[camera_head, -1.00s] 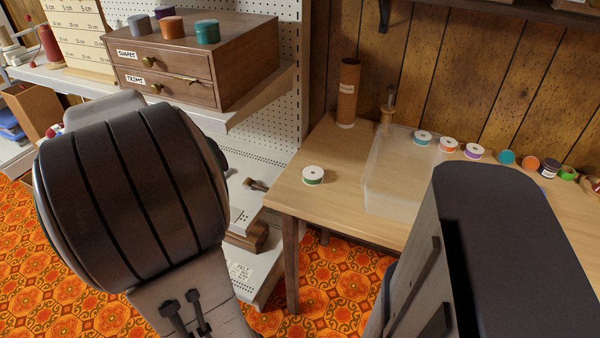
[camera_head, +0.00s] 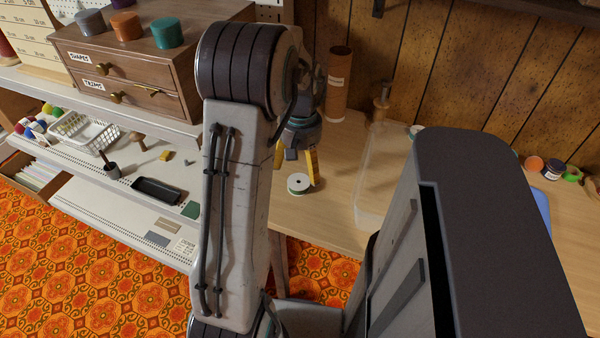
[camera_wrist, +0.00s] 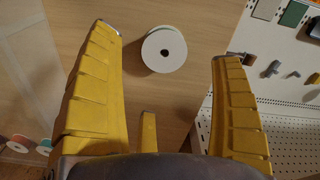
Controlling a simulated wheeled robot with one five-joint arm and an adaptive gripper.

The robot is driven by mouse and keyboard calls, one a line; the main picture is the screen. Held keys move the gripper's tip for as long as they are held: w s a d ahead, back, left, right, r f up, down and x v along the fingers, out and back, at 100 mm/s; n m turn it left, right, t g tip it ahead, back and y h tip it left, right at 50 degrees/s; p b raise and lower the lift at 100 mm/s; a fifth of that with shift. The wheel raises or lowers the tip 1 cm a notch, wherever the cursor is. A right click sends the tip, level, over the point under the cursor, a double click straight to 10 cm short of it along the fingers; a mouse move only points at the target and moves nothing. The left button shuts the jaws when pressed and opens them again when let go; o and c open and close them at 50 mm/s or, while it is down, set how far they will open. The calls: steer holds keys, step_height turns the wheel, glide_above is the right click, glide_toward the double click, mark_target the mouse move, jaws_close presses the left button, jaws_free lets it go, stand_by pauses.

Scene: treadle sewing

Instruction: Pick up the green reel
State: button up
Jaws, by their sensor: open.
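The green reel (camera_head: 299,184) lies flat on the wooden table (camera_head: 336,225), near its left end. In the wrist view the reel (camera_wrist: 164,50) shows between and beyond the tips of my open gripper (camera_wrist: 165,45). The fingers stand apart from it on both sides, and nothing is held.
A clear plastic bin (camera_head: 384,170) stands right of the reel. A brown cardboard tube (camera_head: 339,85) stands behind. A pegboard shelf (camera_head: 130,170) with a basket and small tools is on the left. Other reels (camera_wrist: 18,143) show at the wrist view's lower left.

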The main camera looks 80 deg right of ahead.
mark_target(299, 182)
steer(key=shift+w+f+b, duration=0.15)
steer(key=shift+f+b, duration=0.1)
steer(key=shift+f, duration=1.5)
steer(key=shift+w+f+b, duration=0.1)
steer(key=shift+f+b, duration=0.1)
steer(key=shift+f, duration=1.5)
steer(key=shift+c, duration=0.3)
steer(key=c, duration=0.9)
